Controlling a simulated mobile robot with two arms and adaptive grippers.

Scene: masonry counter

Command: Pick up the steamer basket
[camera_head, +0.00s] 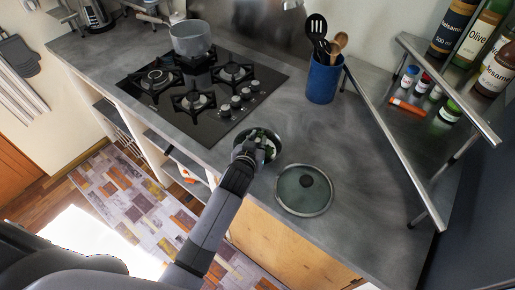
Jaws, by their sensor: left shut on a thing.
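The steamer basket (274,138) appears to be the round metal-rimmed vessel at the front edge of the counter, between the hob and a glass lid. My left gripper (257,149) is over its near side and shut on it. The gripper and wrist hide much of the basket, so its full shape and the exact contact are unclear. I cannot tell whether it is resting on the counter or slightly raised. My right gripper is not in view.
A round glass lid with a dark knob (303,190) lies just right of the basket. A black gas hob (250,108) is behind left, with a grey pot (190,40) on it. A blue utensil holder (322,82) and a bottle shelf (402,130) stand right.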

